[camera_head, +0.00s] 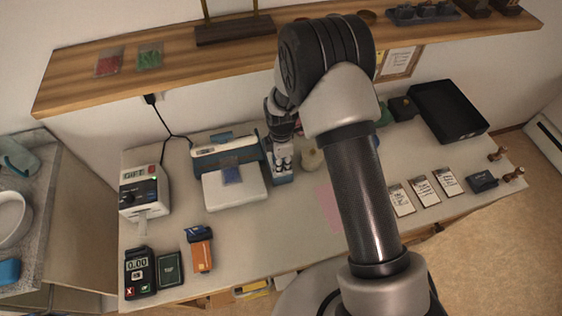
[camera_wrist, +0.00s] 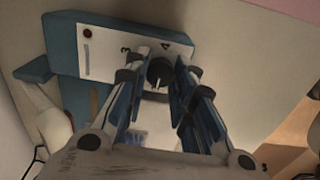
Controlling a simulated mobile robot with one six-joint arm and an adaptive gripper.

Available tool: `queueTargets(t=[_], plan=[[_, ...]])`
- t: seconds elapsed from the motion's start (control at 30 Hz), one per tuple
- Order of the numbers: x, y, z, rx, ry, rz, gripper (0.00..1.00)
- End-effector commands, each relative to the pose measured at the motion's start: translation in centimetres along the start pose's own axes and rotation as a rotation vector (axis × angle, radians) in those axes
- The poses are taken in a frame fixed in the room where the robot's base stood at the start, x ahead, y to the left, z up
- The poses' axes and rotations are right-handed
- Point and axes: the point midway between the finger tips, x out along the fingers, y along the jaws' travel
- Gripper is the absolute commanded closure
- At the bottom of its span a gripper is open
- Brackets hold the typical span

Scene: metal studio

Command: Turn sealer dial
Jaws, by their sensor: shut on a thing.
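The sealer (camera_head: 228,146) is a blue and white machine on the worktable, left of my arm in the head view. Its white control panel (camera_wrist: 105,50) fills the upper part of the wrist view, with a small dark red round spot at its left. The black dial (camera_wrist: 159,72) on this panel sits between my fingertips, its face partly visible. My gripper (camera_wrist: 160,80) is shut on the dial from both sides. In the head view my gripper (camera_head: 282,138) reaches down at the sealer's right end, where the dial cannot be made out.
A white device with a display (camera_head: 144,190) stands left of the sealer. A card terminal (camera_head: 138,272) and an orange item (camera_head: 201,252) lie in front. A black tray (camera_head: 447,110) and several cards (camera_head: 424,191) are at right. A wooden shelf (camera_head: 170,62) runs above.

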Motion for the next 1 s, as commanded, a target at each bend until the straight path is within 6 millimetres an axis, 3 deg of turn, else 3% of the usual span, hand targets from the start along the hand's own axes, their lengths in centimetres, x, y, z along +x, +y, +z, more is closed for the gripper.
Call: queueTargets(t=[0.37,1.0], plan=[[0.01,0.02,0.00,0.195,0.000,0.001,1.00],[0.02,0.01,0.00,0.798,0.000,0.000,1.00]])
